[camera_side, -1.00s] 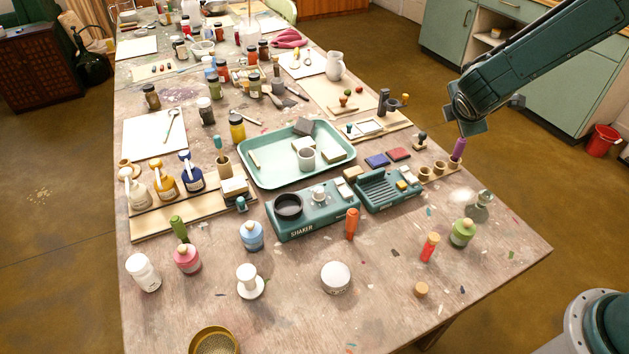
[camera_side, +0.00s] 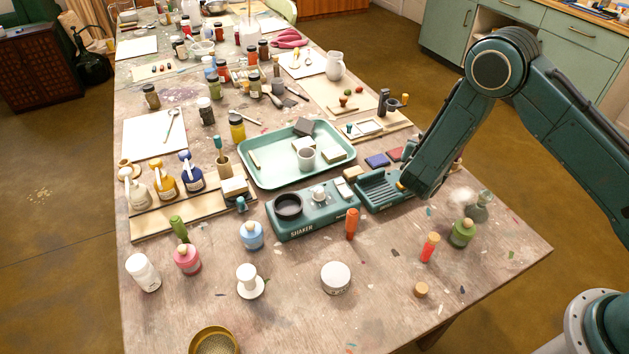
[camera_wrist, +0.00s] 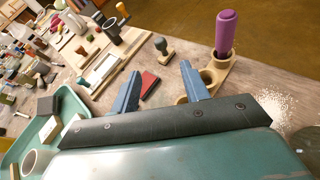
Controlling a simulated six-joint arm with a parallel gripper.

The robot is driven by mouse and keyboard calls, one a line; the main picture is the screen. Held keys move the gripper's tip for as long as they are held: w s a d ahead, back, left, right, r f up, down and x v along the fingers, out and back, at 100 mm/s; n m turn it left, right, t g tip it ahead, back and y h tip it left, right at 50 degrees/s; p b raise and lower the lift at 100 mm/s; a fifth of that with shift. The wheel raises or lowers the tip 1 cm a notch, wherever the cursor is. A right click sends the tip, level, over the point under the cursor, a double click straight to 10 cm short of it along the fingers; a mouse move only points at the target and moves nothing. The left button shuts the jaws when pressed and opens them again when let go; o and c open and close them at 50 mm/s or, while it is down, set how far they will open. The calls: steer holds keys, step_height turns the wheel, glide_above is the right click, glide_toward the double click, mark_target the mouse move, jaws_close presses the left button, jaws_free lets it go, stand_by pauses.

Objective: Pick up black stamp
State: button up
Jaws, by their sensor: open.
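In the wrist view a stamp with a dark grey, near-black rounded handle (camera_wrist: 161,44) stands upright on a pale wooden base, just beyond my fingertips. My gripper (camera_wrist: 159,69) is open, with its two blue fingers apart and nothing held between them. The stamp lines up with the gap between the fingers but appears outside it. A red ink pad (camera_wrist: 149,84) shows between the fingers.
A wooden holder (camera_wrist: 222,70) with a purple-handled tool (camera_wrist: 226,33) stands close right of my fingers. A wooden tray (camera_wrist: 103,70) lies to the left.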

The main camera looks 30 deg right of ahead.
mark_target(423, 136)
steer(key=shift+x, duration=4.3)
steer(key=shift+w+f, duration=0.1)
steer(key=shift+x, duration=2.5)
steer(key=shift+d, duration=0.1)
jaws_close()
